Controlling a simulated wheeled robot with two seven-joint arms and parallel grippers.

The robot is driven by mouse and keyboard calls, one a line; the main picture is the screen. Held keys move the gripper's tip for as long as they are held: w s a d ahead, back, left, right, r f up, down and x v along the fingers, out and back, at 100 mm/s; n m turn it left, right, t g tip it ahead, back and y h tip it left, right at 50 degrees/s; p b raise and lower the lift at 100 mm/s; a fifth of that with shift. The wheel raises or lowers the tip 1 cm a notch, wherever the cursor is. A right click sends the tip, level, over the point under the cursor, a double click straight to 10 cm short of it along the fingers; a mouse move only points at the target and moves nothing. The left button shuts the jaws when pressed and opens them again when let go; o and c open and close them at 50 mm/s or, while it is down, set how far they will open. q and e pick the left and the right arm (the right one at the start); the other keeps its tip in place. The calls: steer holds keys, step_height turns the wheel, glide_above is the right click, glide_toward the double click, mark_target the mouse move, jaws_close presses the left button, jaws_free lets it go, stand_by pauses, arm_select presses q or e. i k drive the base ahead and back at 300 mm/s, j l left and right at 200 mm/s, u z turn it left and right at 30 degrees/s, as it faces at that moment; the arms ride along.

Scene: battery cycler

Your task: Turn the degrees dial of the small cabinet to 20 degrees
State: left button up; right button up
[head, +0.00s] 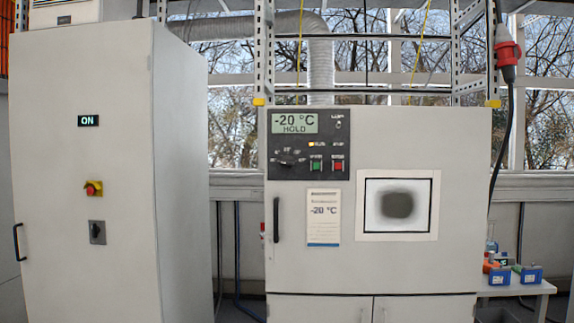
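The small cabinet (455,215) is light grey and stands in the middle right of the head view. Its dark control panel (340,158) is at the upper left of its front. The display (294,123) reads -20 °C with HOLD below it. The black dial (286,161) is at the panel's lower left, with small markings around it too fine to read. A green button (316,164) and a red button (338,165) are right of the dial. An amber lamp is lit above the green button. Neither of my grippers shows.
A tall grey cabinet (60,170) with an ON display, a red-yellow switch (93,188) and a dark knob (97,232) stands left. The small cabinet has a black handle (276,220) and a window. A side table (530,290) with blue boxes stands right.

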mark_target(287, 163)
steer(key=i+l, duration=0.3)
steer(key=i, duration=0.15)
steer(key=i+l, duration=0.25)
steer(key=i, duration=0.25)
steer(key=i+l+u, duration=0.1)
steer(key=i+l, duration=0.2)
steer(key=i, duration=0.15)
